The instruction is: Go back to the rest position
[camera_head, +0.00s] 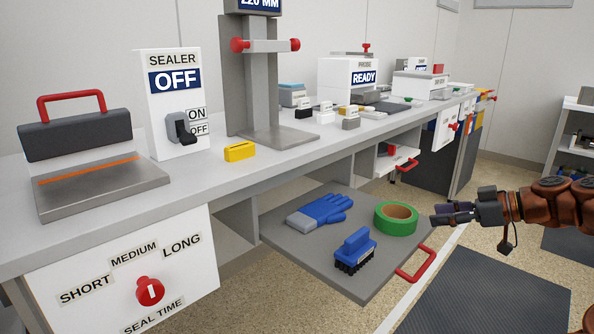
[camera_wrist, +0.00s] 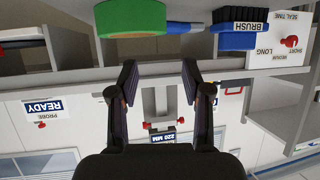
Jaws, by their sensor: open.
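My gripper (camera_head: 440,216) is at the right in the head view, beside the green tape roll at the right end of the pulled-out shelf. In the wrist view my gripper (camera_wrist: 158,78) shows two dark fingers spread apart with nothing between them. The green tape roll (camera_head: 396,220) lies on the grey shelf (camera_head: 300,262); it also shows at the top of the wrist view (camera_wrist: 130,17). I cannot tell whether a fingertip touches the roll.
A blue glove (camera_head: 322,211) and a blue brush (camera_head: 355,250) lie on the shelf, which has a red handle (camera_head: 415,264). The sealer panel (camera_head: 172,105) reads OFF. A yellow block (camera_head: 239,151) sits on the bench (camera_head: 200,190).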

